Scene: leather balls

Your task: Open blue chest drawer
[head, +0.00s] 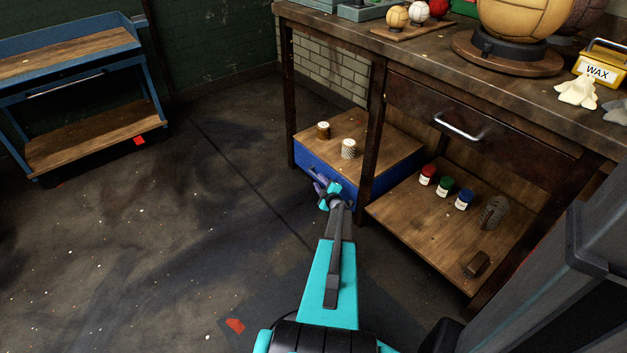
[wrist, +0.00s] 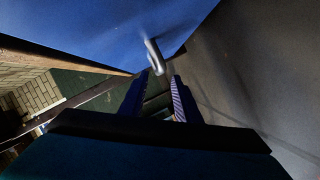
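The blue chest drawer (head: 311,160) is low under the left part of the workbench, below a wooden top, and looks shut. Its blue front fills the upper part of the wrist view (wrist: 90,30). A small metal handle (wrist: 155,57) stands out from that front. My gripper (head: 319,183) is right in front of the drawer in the head view and hides part of it. In the wrist view my gripper (wrist: 158,80) is open, its two fingers apart and empty. The handle's near end is at the gap between the fingertips; I cannot tell whether they touch.
The workbench (head: 410,50) has a dark upper drawer (head: 450,125) with a metal handle. Two small spools (head: 348,149) stand above the blue drawer. Paint jars (head: 445,186) stand on the lower right shelf.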

